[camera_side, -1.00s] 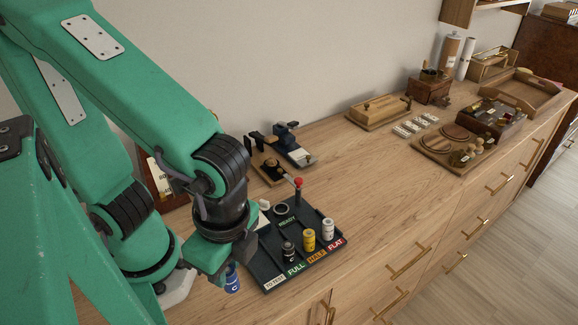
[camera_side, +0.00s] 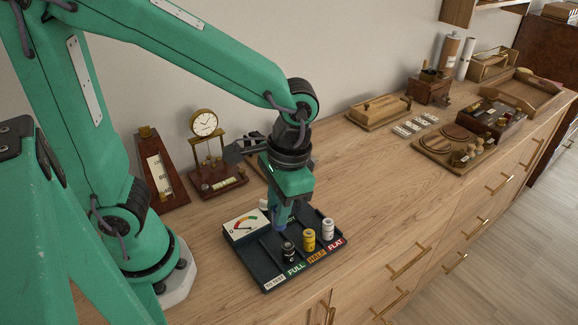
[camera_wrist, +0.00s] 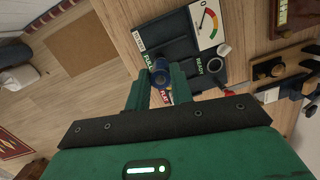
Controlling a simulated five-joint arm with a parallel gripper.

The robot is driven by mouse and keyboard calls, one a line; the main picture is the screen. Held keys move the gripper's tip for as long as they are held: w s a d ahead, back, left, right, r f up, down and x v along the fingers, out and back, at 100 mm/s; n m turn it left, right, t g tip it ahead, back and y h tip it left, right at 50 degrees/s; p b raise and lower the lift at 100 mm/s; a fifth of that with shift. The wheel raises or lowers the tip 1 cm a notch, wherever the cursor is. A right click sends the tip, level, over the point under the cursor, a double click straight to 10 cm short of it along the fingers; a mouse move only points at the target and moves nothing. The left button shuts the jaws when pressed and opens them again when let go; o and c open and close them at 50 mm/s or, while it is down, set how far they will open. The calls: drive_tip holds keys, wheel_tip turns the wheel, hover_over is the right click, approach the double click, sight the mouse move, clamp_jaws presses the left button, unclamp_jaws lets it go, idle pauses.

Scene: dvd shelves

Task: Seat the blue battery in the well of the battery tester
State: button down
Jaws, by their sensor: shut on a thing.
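My gripper (camera_side: 283,205) is shut on the blue battery (camera_side: 281,222), which hangs upright below the jaws, over the dark battery tester tray (camera_side: 262,268). In the wrist view the blue battery (camera_wrist: 161,77) sits between the two green fingers. The well, a pale ring marked READY, shows in the wrist view (camera_wrist: 224,50), to the right of the battery. In the side view my gripper hides the well. Black (camera_side: 288,252), yellow (camera_side: 309,240) and white (camera_side: 328,229) batteries stand in the tray.
The gauge (camera_side: 245,225) is at the tray's left rear corner. A red-tipped lever (camera_wrist: 229,93) stands close by the well. The counter to the right of the tray is clear.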

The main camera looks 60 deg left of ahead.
drive_tip(key=shift+w+a+n, duration=0.8)
drive_tip(key=shift+h, duration=0.4)
drive_tip(key=shift+w+a+f, duration=1.05)
drive_tip(key=shift+a+f, duration=0.6)
drive_tip(key=shift+f, duration=0.2)
drive_tip(key=shift+w+a+f, duration=1)
drive_tip(key=shift+a+f, duration=0.6)
drive_tip(key=shift+f, duration=0.2)
drive_tip(key=shift+w+a+f, duration=1.05)
drive_tip(key=shift+a+f, duration=0.6)
drive_tip(key=shift+f, duration=0.2)
drive_tip(key=shift+f, duration=0.15)
drive_tip(key=c, duration=1.2)
unclamp_jaws()
drive_tip(key=shift+c, duration=0.2)
wheel_tip(320, 180, up, 12)
drive_tip(key=w, duration=0.2)
